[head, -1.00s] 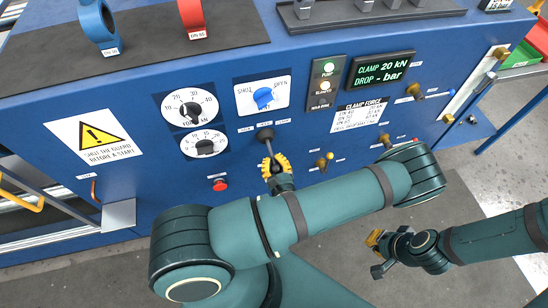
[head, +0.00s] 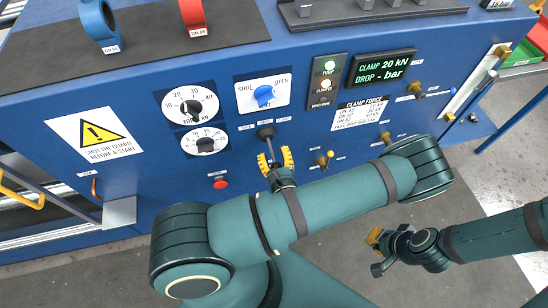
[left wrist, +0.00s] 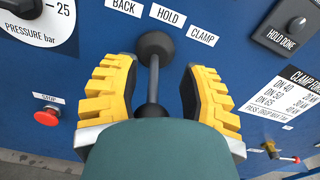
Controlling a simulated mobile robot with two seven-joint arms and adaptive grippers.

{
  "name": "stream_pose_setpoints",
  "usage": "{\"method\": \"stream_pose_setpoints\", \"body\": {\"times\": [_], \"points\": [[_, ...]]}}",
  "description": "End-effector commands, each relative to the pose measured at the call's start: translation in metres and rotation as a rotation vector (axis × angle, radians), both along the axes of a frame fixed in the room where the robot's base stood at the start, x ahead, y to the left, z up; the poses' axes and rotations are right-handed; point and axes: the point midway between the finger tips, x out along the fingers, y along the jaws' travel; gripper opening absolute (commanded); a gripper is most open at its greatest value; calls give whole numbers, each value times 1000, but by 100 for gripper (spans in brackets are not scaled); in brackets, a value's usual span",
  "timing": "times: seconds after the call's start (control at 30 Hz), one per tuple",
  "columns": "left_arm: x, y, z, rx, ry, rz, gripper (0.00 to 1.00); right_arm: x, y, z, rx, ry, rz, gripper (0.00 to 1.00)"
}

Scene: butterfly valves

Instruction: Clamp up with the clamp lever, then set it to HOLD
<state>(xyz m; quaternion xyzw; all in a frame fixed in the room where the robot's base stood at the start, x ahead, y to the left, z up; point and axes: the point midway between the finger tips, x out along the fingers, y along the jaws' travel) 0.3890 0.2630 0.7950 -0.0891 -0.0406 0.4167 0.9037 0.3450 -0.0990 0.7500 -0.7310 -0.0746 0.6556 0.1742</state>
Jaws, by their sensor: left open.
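The clamp lever is a dark ball pivot (left wrist: 155,46) with a rod (left wrist: 153,80), below the labels BACK, HOLD (left wrist: 168,17) and CLAMP. The rod points roughly straight down from the pivot, under HOLD; its exact setting is hard to tell. My left gripper (head: 274,158) is open, its yellow fingers on either side of the rod with gaps, as the left wrist view (left wrist: 160,95) shows. The rod's lower end is partly hidden by my wrist. The display (head: 384,67) reads CLAMP 20 kN, DROP - bar. My right gripper (head: 377,240) hangs away from the panel; its finger gap is unclear.
A red stop button (head: 221,183) sits left below the lever. A blue SHUT/OPEN knob (head: 264,96) is above it, two dials (head: 190,107) are to its left. Lamps (head: 327,68) glow beside the display. Several small brass valves (head: 326,158) stick out to the right.

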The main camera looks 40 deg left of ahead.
Motion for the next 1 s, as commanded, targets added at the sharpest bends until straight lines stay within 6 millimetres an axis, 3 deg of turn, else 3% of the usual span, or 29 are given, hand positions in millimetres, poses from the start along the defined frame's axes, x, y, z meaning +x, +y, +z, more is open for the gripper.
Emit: {"method": "stream_pose_setpoints", "body": {"times": [0.2, 0.4, 0.6, 1.0], "points": [[0, 0, 42, -1, -3, 0, 43, 0, 0, 0, 0, 0, 0, 0], [0, 0, 68, -1, -3, 0, 43, 0, 0, 0, 0, 0, 0, 0], [0, 0, 79, 0, 0, -1, 43, 0, 0, 0, 0, 0, 0, 0], [0, 0, 80, 1, 0, 0, 43, 0, 0, 0, 0, 0, 0, 0]]}}
